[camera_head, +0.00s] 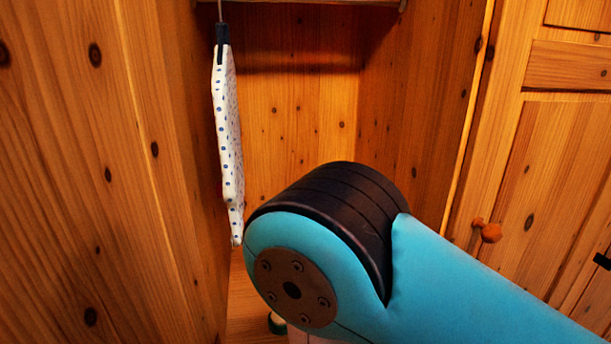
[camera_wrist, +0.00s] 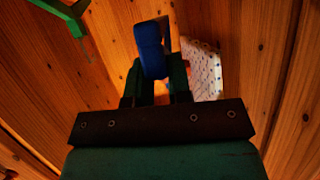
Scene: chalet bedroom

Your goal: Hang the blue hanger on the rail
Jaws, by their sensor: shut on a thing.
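In the wrist view my gripper (camera_wrist: 157,82) points away from the camera, with its fingers closed around a blue piece. This is the blue hanger (camera_wrist: 151,50), seen nearly end-on, so its hook and full outline cannot be made out. In the head view, a stretch of the pale rail (camera_head: 340,2) runs along the top edge, inside a wooden wardrobe recess. The gripper and blue hanger do not show in the head view, where my teal arm fills the lower right. The rail cannot be made out in the wrist view.
A white garment with blue dots (camera_head: 227,140) hangs from a dark hanger (camera_head: 222,40) at the recess's left; it also shows in the wrist view (camera_wrist: 203,68). A green angled piece (camera_wrist: 68,14) is at upper left there. A wooden door with a knob (camera_head: 487,231) stands right.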

